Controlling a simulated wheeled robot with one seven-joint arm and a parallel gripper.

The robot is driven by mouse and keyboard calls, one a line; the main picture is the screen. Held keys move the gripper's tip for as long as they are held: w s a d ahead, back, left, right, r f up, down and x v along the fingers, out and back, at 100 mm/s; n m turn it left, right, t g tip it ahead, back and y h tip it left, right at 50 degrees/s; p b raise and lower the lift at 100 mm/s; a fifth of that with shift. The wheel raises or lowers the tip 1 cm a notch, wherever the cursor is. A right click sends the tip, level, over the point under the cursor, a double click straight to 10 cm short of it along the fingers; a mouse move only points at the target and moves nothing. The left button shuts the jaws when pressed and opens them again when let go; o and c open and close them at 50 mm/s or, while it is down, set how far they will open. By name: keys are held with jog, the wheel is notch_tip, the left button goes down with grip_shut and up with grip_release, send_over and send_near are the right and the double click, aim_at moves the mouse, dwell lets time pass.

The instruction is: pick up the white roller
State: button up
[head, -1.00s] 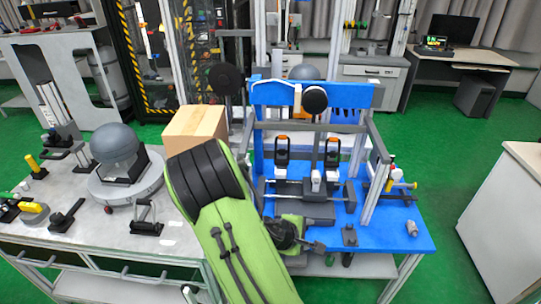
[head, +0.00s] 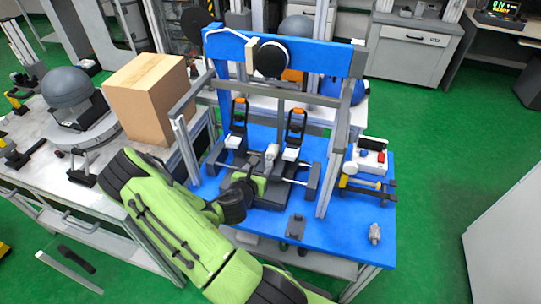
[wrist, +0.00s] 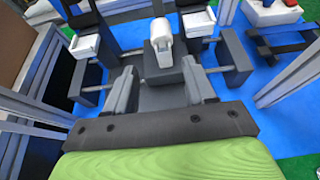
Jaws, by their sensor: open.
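The white roller (wrist: 161,32), a short rounded white cylinder, is at the middle of the grey fixture, between two uprights with white blocks. In the head view the white roller (head: 271,152) is small, under the blue frame. My gripper (wrist: 160,82) is open, with its two grey fingers apart and nothing between them. In the wrist view the roller lies just beyond the fingertips, nearly centred between them. In the head view my gripper (head: 264,172) is near the fixture's front, partly hidden by my green arm.
The blue frame (head: 333,63) and its grey posts (head: 333,165) enclose the fixture. A cardboard box (head: 148,100) stands left. A rack (head: 367,186) with a yellow-handled tool is at right. A small grey part (head: 375,233) lies on the blue table (head: 335,240).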

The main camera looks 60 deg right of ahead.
send_near(270, 155)
jog(key=d, duration=0.2)
jog(key=x, duration=0.7)
jog(key=b+x, duration=0.1)
jog(key=x, duration=0.2)
jog(key=shift+w+f, duration=0.1)
jog(key=shift+f, duration=0.25)
jog(key=shift+c, duration=0.4)
jog(key=c, duration=0.7)
